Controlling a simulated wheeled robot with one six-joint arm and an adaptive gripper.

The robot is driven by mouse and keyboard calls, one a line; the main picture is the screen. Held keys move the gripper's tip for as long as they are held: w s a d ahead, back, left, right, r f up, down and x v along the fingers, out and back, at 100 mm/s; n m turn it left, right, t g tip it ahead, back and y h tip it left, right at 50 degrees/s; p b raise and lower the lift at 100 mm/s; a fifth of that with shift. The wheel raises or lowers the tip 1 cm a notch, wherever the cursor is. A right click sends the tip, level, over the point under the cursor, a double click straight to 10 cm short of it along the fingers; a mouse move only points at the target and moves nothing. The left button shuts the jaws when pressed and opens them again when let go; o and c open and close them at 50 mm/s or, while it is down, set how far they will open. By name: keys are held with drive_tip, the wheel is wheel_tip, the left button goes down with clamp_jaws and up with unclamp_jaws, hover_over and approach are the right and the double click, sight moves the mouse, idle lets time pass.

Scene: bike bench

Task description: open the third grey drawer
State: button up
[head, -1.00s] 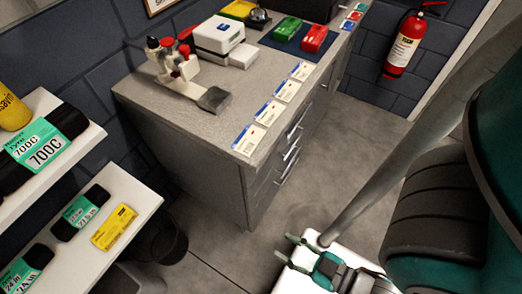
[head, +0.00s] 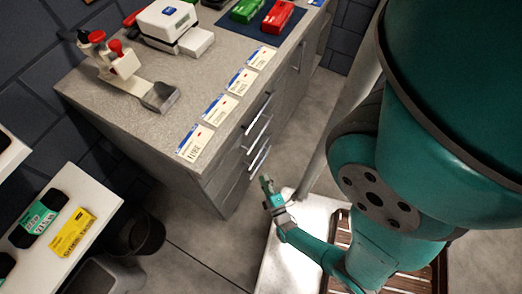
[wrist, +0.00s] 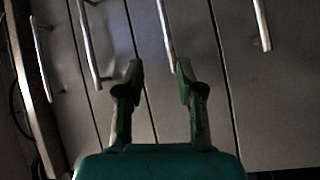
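The grey drawer unit (head: 222,188) has silver bar handles stacked on its front in the head view. In the wrist view the drawer fronts are turned sideways, with upright bars. The third bar from the left (wrist: 166,33) ends close to my right-hand fingertip, between the fingertips in the picture. The second bar (wrist: 88,45) is left of the fingers. My gripper (wrist: 158,68) is open and empty, facing the drawer fronts. In the head view my gripper (head: 267,183) is just below the lowest visible handle (head: 260,158). Contact cannot be told. The drawers look shut.
The worktop (head: 150,125) carries a red-and-white tool (head: 122,62), a white box (head: 167,20) and several labels along its front edge. A shelf (head: 90,190) and a dark bin (head: 138,232) stand at the left.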

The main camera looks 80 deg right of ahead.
sight(261, 150)
drive_tip(key=shift+n+g+h, duration=0.3)
drive_tip(key=shift+g+h, duration=0.5)
drive_tip(key=shift+g, duration=0.1)
drive_tip(key=x, duration=0.4)
drive_tip(key=s+d+f+x, duration=0.1)
drive_tip(key=x, duration=0.3)
drive_tip(key=f+x, duration=0.1)
drive_tip(key=x, duration=0.4)
drive_tip(key=shift+s+d, duration=0.2)
drive_tip(key=shift+s, duration=0.1)
clamp_jaws()
